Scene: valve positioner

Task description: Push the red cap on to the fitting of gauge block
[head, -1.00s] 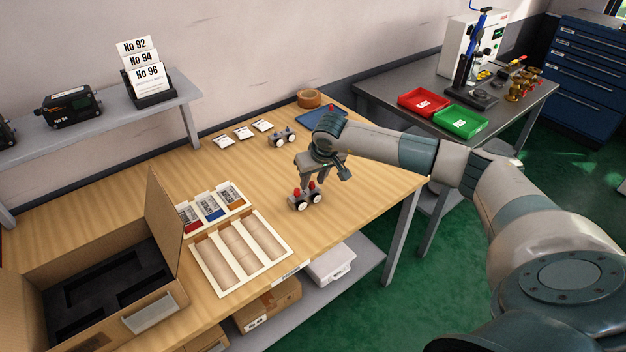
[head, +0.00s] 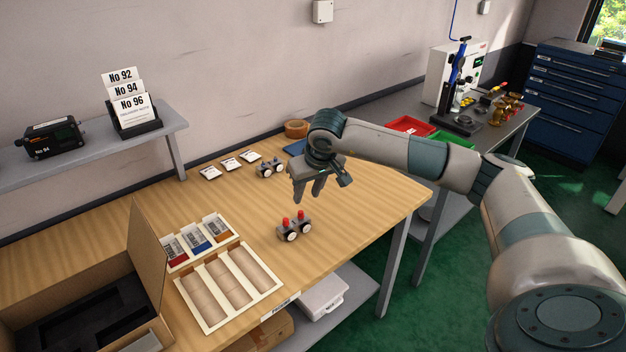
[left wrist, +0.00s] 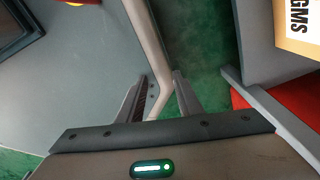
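The gauge block (head: 294,231), a small grey block with round white-faced gauges, sits on the wooden bench. Two red caps stand upright on top of it, a left cap (head: 286,223) and a right cap (head: 301,215). Whether either is fully seated is too small to tell. My right gripper (head: 308,195) is above the block, pointing down, clear of the caps; its fingers are apart with nothing visible between them. My left gripper (left wrist: 160,90) shows only in the left wrist view, fingers apart and empty, away from the block.
A second gauge block (head: 270,167) stands farther back near several white cards (head: 229,163). A wooden tray (head: 270,288) and an open cardboard box (head: 150,262) are at the left. Red (head: 408,124) and green trays are on the grey table behind my right arm. Bench around the block is clear.

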